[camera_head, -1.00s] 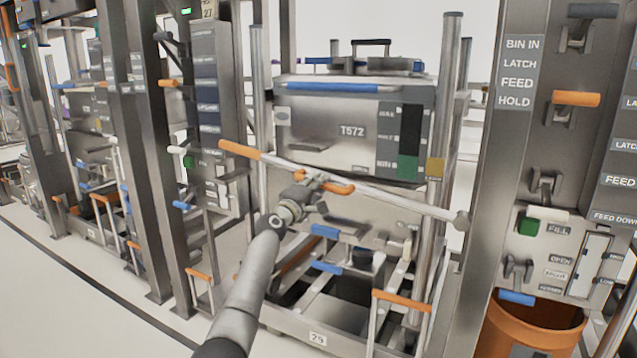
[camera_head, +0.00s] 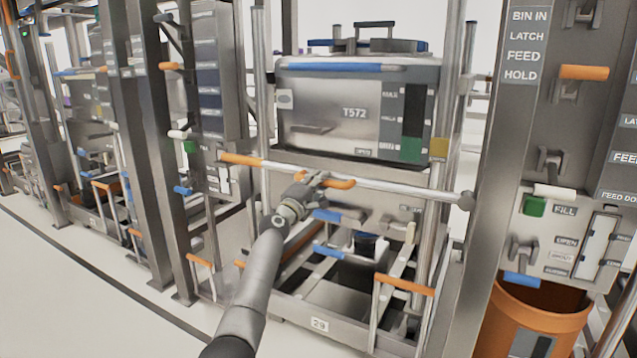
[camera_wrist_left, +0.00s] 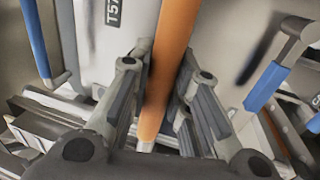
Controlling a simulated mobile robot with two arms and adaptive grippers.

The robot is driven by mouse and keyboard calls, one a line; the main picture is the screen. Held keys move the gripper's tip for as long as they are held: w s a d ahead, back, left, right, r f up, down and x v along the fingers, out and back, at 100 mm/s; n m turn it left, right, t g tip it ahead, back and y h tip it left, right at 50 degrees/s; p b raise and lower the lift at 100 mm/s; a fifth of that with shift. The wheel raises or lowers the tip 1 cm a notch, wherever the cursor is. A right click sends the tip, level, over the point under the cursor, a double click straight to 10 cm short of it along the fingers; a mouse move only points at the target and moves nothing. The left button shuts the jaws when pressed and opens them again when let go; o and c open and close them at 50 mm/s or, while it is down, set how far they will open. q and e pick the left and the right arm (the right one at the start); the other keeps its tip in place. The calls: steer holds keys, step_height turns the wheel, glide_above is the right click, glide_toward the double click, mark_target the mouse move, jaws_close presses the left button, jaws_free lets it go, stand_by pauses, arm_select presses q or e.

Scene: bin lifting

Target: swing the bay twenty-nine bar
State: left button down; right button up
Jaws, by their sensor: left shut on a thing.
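The bay twenty-nine bar (camera_head: 410,190) runs across the front of the bay. It is a pale rod with an orange left end (camera_head: 240,160), an orange grip near its middle, and a dark joint at the right post. It slopes slightly down to the right. My left gripper (camera_head: 322,181) is shut on the orange grip. In the left wrist view the orange grip (camera_wrist_left: 173,50) lies between the two fingers (camera_wrist_left: 165,72). The steel bin marked T572 (camera_head: 330,115) stands behind and above the bar. My right gripper is not in view.
The bay's lower frame carries a "29" plate (camera_head: 319,324) and blue and orange handles. A steel post with labels (camera_head: 500,180) and an orange drum (camera_head: 530,325) stand at the right. Other bays line the left. Floor (camera_head: 70,290) is clear at lower left.

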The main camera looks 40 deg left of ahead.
arm_select(q)
steer(key=shift+w+d+f, duration=0.15)
steer(key=shift+d+f, duration=0.15)
steer(key=shift+f, duration=0.35)
steer(key=c, duration=1.3)
jaws_free()
steer(key=shift+a+r, duration=0.1)
steer(key=shift+r, duration=0.15)
steer(key=shift+s, duration=0.2)
steer(key=v, duration=1.1)
steer(key=shift+s, duration=0.4)
